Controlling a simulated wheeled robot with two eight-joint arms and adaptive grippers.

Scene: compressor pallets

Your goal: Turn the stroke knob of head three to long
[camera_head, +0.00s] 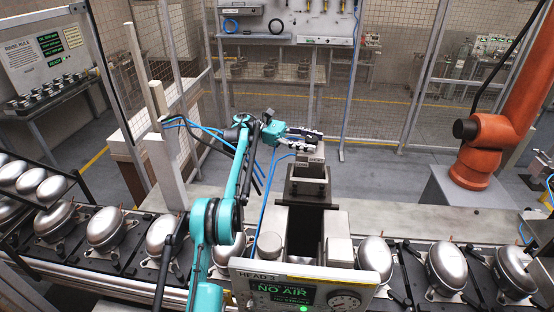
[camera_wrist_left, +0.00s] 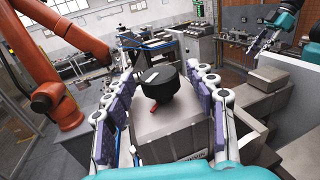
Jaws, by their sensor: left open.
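The black round knob (camera_wrist_left: 160,84) stands on top of a grey box (camera_wrist_left: 180,135) in the left wrist view. It has a pale bar on its top, and a small red piece shows below it. My left gripper (camera_wrist_left: 158,100) is open, its purple-padded fingers on either side of the knob with gaps. In the head view my left gripper (camera_head: 303,137) is over the grey box (camera_head: 310,158), and its fingers hide the knob. The head three panel (camera_head: 300,285) reads "HEAD 3" and "NO AIR". My right gripper (camera_wrist_left: 258,42) shows small at upper right; its opening is unclear.
An orange robot arm (camera_head: 490,130) stands at the right. Silver compressor shells (camera_head: 375,258) line the conveyor on both sides. A dark open slot (camera_head: 305,225) lies between the box and the panel. Blue hoses (camera_head: 262,205) run beside my left arm.

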